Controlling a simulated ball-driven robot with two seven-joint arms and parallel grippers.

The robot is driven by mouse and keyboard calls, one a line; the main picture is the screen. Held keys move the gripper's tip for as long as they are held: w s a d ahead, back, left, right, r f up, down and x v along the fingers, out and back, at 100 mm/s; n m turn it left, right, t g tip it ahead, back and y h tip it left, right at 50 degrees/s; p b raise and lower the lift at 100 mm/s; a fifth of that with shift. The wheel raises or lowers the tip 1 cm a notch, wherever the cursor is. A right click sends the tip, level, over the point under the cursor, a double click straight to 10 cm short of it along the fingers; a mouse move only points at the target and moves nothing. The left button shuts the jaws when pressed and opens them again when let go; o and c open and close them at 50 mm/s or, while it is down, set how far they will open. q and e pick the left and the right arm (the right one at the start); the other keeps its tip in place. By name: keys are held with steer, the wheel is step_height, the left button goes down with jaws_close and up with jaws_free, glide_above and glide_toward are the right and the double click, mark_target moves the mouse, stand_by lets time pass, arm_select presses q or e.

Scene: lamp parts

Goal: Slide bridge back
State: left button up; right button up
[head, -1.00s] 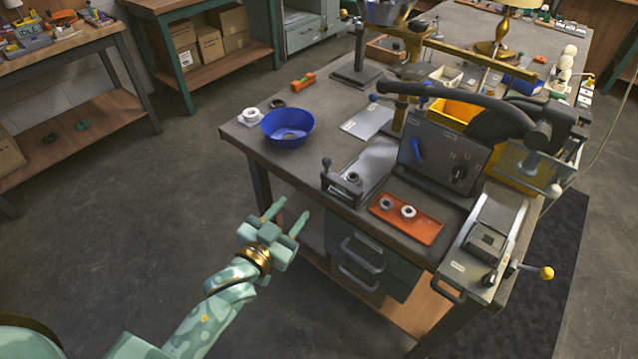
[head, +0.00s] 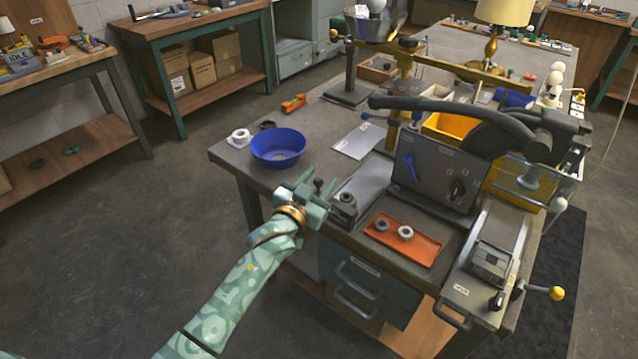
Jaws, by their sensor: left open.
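A grey slide plate (head: 366,183) lies along the bench near its front edge. At its front end is a dark low bracket (head: 345,207) with a round black knob (head: 318,183) on a short post; this looks like the bridge, though no readable label confirms it. My left gripper (head: 316,187) is open at the knob, with its fingers seemingly on either side of it. Contact cannot be told. The gripper hides the knob's post and part of the bracket. My right gripper is not in view.
A blue bowl (head: 278,148) stands left of the slide plate. An orange tray (head: 403,242) with two rings lies right of it. An upright control panel (head: 437,174) and a brass beam (head: 440,62) stand behind.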

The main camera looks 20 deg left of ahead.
arm_select(q)
steer(key=shift+w, duration=0.1)
jaws_close()
steer(key=w+d+b, duration=0.1)
steer(key=w, duration=0.1)
steer(key=w+d+b, duration=0.1)
steer(key=w, duration=0.2)
steer(key=w+d+b, duration=0.1)
steer(key=w, duration=0.2)
steer(key=shift+f, duration=0.2)
steer(key=shift+w+d+r, duration=0.1)
steer(key=shift+w+r, duration=0.05)
steer(key=shift+w, duration=0.2)
jaws_free()
steer(key=shift+s, duration=0.1)
